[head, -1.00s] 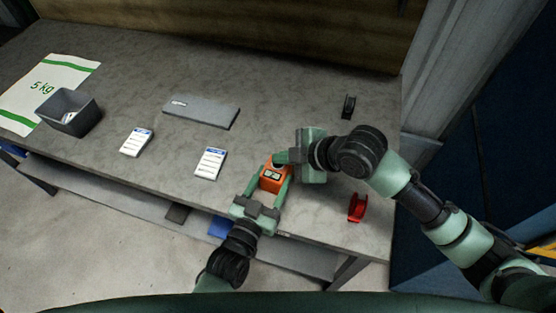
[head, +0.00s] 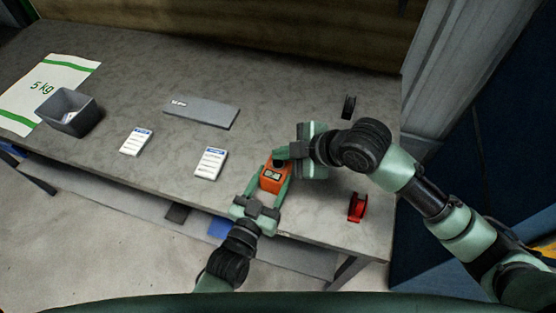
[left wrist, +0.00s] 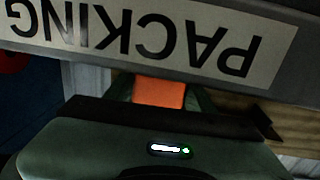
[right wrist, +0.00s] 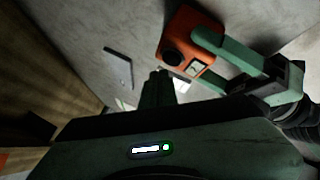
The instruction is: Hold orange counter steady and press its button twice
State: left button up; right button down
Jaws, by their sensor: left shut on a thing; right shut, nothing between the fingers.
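The orange counter (head: 270,185) stands near the table's front edge, with a small display and a black button (head: 280,162) on it. My left gripper (head: 273,181) is shut on the counter, a finger on either side. The counter's orange face also shows between the fingers in the left wrist view (left wrist: 158,94). My right gripper (head: 291,154) is shut and empty, just right of the button. In the right wrist view its fingertips (right wrist: 157,76) are close to the button (right wrist: 173,58); I cannot tell whether they touch it.
Two white cards (head: 210,163) (head: 136,141) and a grey slab (head: 201,111) lie left of the counter. A red item (head: 356,208) and a black item (head: 348,106) are at right.

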aim_at(282, 164)
jog(key=shift+r, duration=2.5)
pick_arm(q)
jog(key=o, duration=1.6)
jog(key=v, duration=1.2)
jog(key=shift+d, duration=0.1)
